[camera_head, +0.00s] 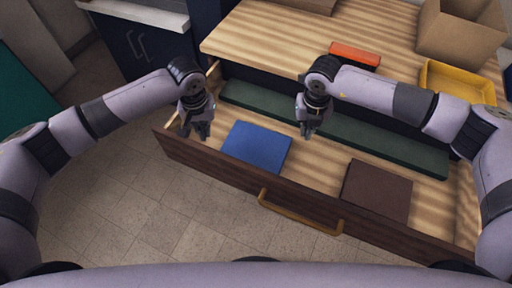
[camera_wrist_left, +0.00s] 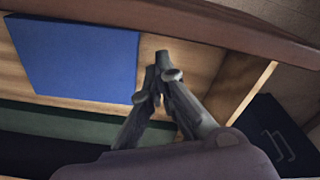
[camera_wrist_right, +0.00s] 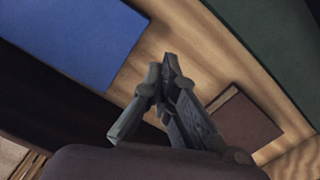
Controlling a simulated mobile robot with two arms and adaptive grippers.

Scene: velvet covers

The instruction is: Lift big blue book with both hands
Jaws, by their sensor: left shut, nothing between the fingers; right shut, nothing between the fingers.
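The big blue book (camera_head: 257,147) lies flat in the open drawer, left of the drawer's middle. It also shows in the left wrist view (camera_wrist_left: 75,58) and in the right wrist view (camera_wrist_right: 75,35). My left gripper (camera_head: 202,133) is shut and empty, above the drawer just left of the book. In the left wrist view its fingertips (camera_wrist_left: 160,62) are beside the book's edge. My right gripper (camera_head: 308,134) is shut and empty, a little to the right of the book. In the right wrist view its fingertips (camera_wrist_right: 162,72) are apart from the book.
A brown book (camera_head: 377,191) lies at the drawer's right. A long dark green item (camera_head: 350,135) lies along the drawer's back. The drawer front (camera_head: 232,181) with its handle (camera_head: 300,213) borders the near side. A red-orange box (camera_head: 355,55), yellow tray (camera_head: 428,75) and cardboard box (camera_head: 450,35) stand on the top.

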